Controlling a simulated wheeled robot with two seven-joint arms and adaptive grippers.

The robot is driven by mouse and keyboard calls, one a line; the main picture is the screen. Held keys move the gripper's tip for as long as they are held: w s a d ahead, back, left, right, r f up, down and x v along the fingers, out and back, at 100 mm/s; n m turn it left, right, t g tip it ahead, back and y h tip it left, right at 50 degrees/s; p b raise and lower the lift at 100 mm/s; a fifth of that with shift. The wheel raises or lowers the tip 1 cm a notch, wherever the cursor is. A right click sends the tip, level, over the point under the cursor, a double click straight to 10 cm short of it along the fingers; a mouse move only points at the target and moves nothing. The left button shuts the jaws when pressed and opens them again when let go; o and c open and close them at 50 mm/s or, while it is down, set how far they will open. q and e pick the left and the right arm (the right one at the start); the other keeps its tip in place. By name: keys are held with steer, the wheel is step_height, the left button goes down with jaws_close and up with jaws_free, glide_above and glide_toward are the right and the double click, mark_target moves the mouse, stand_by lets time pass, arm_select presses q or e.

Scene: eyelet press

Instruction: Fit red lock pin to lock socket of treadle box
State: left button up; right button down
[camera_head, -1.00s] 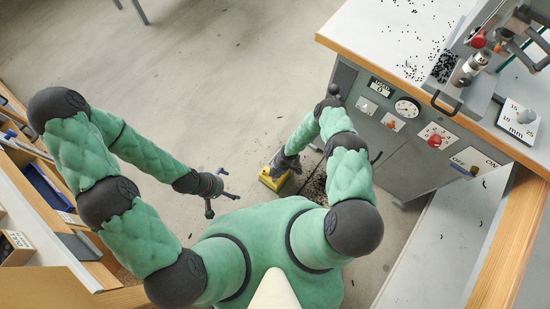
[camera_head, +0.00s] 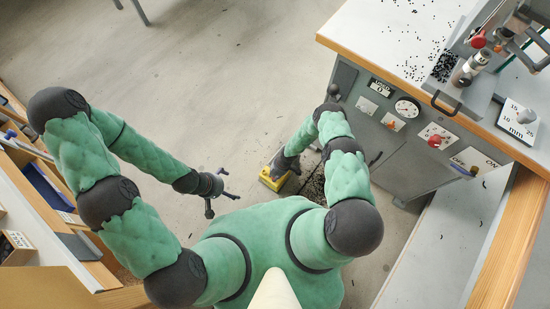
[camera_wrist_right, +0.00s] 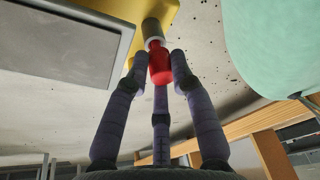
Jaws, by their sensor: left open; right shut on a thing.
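The yellow treadle box (camera_head: 268,180) sits on the floor below the machine; its yellow body (camera_wrist_right: 100,8) also shows at the top of the right wrist view. The lock socket (camera_wrist_right: 152,29) is a dull cylinder with a pale rim, sticking out from the box. The red lock pin (camera_wrist_right: 160,65) is between the fingers of my right gripper (camera_wrist_right: 158,74), which is shut on it. The pin's far end meets the socket's rim in line; I cannot tell how deep it sits. In the head view my right gripper (camera_head: 283,166) is at the box. My left gripper (camera_head: 220,186) is open and empty, above the floor.
The grey press cabinet (camera_head: 400,145) with dials and switches stands right of the box. Its worktop (camera_head: 400,30) carries scattered black bits. A shelf unit (camera_head: 30,190) runs along the left. Open floor (camera_head: 230,80) lies behind the box.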

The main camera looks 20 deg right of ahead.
steer(key=shift+f, duration=0.75)
steer(key=c, duration=1)
jaws_free()
steer(key=shift+c, duration=0.2)
steer(key=shift+o, duration=0.3)
steer(key=shift+w, duration=0.1)
steer(key=shift+d+r, duration=0.1)
steer(key=shift+r+p, duration=2.25)
steer(key=shift+r, duration=0.2)
